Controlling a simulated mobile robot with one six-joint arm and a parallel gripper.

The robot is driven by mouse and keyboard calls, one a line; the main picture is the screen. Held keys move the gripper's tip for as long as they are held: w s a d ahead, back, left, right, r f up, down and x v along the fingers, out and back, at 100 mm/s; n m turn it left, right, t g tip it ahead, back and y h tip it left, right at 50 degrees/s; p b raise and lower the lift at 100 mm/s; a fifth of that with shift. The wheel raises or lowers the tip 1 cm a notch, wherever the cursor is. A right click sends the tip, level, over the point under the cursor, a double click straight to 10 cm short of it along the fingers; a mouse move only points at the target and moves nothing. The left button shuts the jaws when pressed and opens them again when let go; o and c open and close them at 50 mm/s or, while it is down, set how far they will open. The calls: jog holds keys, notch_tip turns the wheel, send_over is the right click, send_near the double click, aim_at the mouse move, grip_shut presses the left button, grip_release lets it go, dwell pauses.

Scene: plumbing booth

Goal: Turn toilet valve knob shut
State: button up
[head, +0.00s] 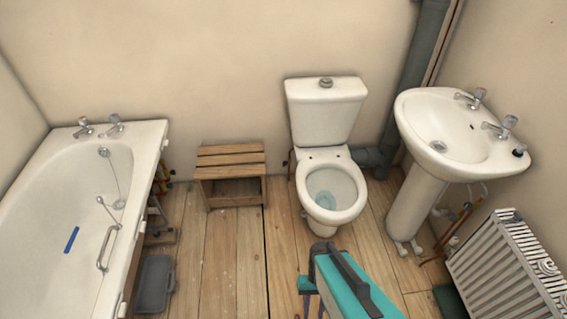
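The white toilet (326,110) stands against the back wall with its seat lid up or absent and water in the bowl. A thin copper-coloured pipe (291,166) shows low at the left side of the toilet, close to the wall. The valve knob cannot be made out in this view; it is too small or hidden there.
A wooden step stool (230,172) stands left of the toilet. The bathtub (70,200) is at the left, with a grey tray (154,284) beside it. The sink (455,135) and radiator (505,270) are at the right.

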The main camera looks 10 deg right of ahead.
notch_tip(320, 180, up, 10)
jog(key=d+h+p, duration=0.1)
jog(key=d+p, duration=0.1)
jog(key=p, duration=0.8)
jog(key=shift+s+d+r, duration=0.2)
jog(key=shift+s+d, duration=0.1)
jog(key=shift+d, duration=0.1)
jog(key=shift+w, duration=0.1)
